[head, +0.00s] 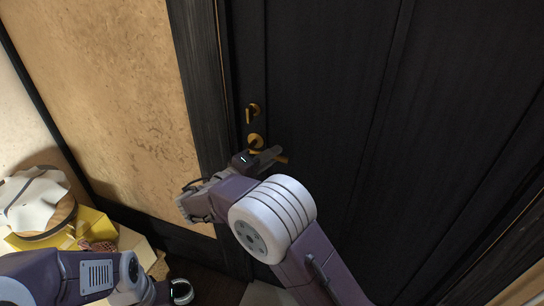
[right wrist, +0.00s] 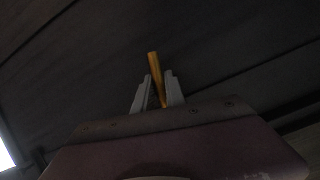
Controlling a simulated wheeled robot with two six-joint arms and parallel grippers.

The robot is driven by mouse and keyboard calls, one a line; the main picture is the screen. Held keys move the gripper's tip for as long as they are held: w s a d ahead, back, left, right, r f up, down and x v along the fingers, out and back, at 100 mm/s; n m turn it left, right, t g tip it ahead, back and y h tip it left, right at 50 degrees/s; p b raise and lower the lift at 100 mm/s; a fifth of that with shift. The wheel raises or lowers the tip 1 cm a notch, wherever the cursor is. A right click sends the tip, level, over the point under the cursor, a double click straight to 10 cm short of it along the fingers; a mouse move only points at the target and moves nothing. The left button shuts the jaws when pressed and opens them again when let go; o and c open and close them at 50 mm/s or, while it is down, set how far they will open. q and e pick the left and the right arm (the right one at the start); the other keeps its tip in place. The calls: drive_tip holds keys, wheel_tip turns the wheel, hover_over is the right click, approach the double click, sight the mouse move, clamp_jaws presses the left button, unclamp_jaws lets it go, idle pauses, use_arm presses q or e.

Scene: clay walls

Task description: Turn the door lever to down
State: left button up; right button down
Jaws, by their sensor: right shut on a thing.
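The black door (head: 330,90) fills the middle and right of the head view. Its brass lever has a round rose (head: 255,140), and a short piece of the bar (head: 282,158) shows past my right gripper (head: 266,156). In the right wrist view, the brass lever bar (right wrist: 154,64) stands between the two grey fingers of my right gripper (right wrist: 158,88). The gripper is shut on it. Part of the lever is hidden by the fingers in the head view. My left arm shows at the lower left, but its fingers do not show.
A smaller brass fitting (head: 252,112) sits on the door above the lever. A dark door frame (head: 200,80) and a clay wall (head: 110,80) are to the left. A yellow box (head: 90,222) and a white cloth-like thing (head: 35,198) are at the lower left.

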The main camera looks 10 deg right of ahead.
drive_tip(key=shift+w+a+f+m+y+b, duration=0.2)
drive_tip(key=shift+f+m+y+b, duration=0.6)
drive_tip(key=shift+b, duration=1)
drive_tip(key=shift+w+a+f+m+y+b, duration=0.1)
drive_tip(key=shift+a+f+m+y+b, duration=0.3)
drive_tip(key=shift+m+b, duration=1.1)
drive_tip(key=shift+w+a+f+m+y+b, duration=0.25)
drive_tip(key=shift+f+m+b, duration=0.5)
drive_tip(key=shift+b, duration=1.35)
drive_tip(key=shift+s+d, duration=0.1)
drive_tip(key=shift+d, duration=0.1)
drive_tip(key=c, duration=1.4)
unclamp_jaws()
drive_tip(key=shift+f, duration=0.1)
